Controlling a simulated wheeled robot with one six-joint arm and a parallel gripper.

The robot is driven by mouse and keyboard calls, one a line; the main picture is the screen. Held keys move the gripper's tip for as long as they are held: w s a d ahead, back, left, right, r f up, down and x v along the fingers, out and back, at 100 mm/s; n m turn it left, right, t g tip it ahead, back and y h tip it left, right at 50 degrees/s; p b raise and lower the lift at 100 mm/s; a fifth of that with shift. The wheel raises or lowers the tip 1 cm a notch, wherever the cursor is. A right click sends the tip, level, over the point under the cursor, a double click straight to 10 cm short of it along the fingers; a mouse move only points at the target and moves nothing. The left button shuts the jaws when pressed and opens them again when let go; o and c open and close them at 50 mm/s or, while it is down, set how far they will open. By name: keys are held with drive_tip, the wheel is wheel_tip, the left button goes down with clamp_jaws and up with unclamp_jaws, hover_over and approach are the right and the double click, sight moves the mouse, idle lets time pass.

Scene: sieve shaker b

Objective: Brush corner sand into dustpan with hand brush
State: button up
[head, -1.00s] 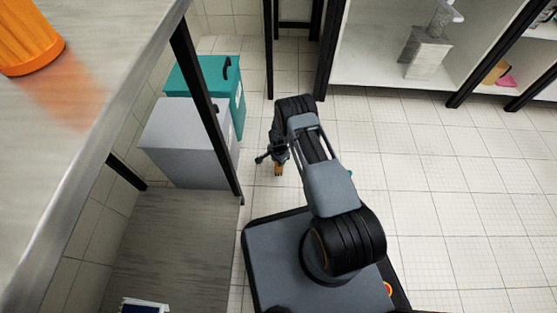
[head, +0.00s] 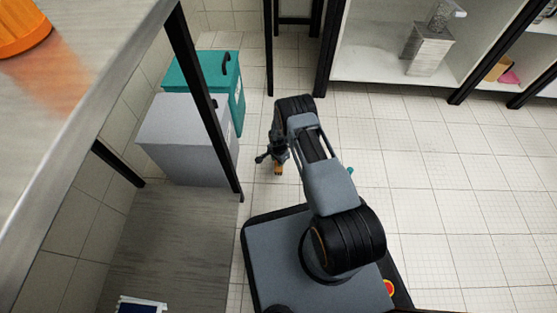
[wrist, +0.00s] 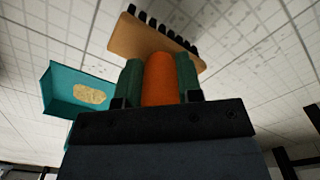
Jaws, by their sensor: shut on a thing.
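The hand brush has an orange handle (wrist: 160,80) and a tan wooden head (wrist: 150,38) with black bristles. My gripper (wrist: 160,85) is shut on the orange handle, with a green finger on each side. The brush head is beyond the fingertips, over the tiled floor. A teal dustpan (wrist: 62,92) is at the left in the wrist view with a patch of tan sand (wrist: 90,93) in it. In the head view my gripper (head: 277,158) is low over the floor, with a small orange-tan part of the brush (head: 278,170) below it. I cannot make out sand on the floor.
A grey bin (head: 185,140) and a teal lidded bin (head: 205,72) stand left of the arm, beside a black table leg (head: 208,100). White shelving (head: 380,60) stands at the back right. The tiled floor (head: 450,200) at right is clear.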

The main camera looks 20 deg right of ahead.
drive_tip(key=shift+f, duration=0.1)
drive_tip(key=shift+f, duration=1.05)
drive_tip(key=shift+d, duration=0.1)
drive_tip(key=shift+s+d, duration=0.35)
drive_tip(key=shift+d, duration=0.65)
drive_tip(key=shift+s+d, duration=0.3)
drive_tip(key=shift+d, duration=0.65)
drive_tip(key=shift+s+d, duration=0.35)
drive_tip(key=shift+d, duration=0.65)
drive_tip(key=shift+s+d, duration=0.3)
drive_tip(key=shift+d, duration=0.7)
drive_tip(key=shift+s+d, duration=0.35)
drive_tip(key=shift+d, duration=0.65)
drive_tip(key=shift+s+d, duration=0.3)
drive_tip(key=shift+d, duration=0.7)
drive_tip(key=shift+r, duration=0.1)
wheel_tip(320, 180, up, 3)
drive_tip(key=shift+f+p, duration=0.15)
drive_tip(key=shift+p, duration=0.8)
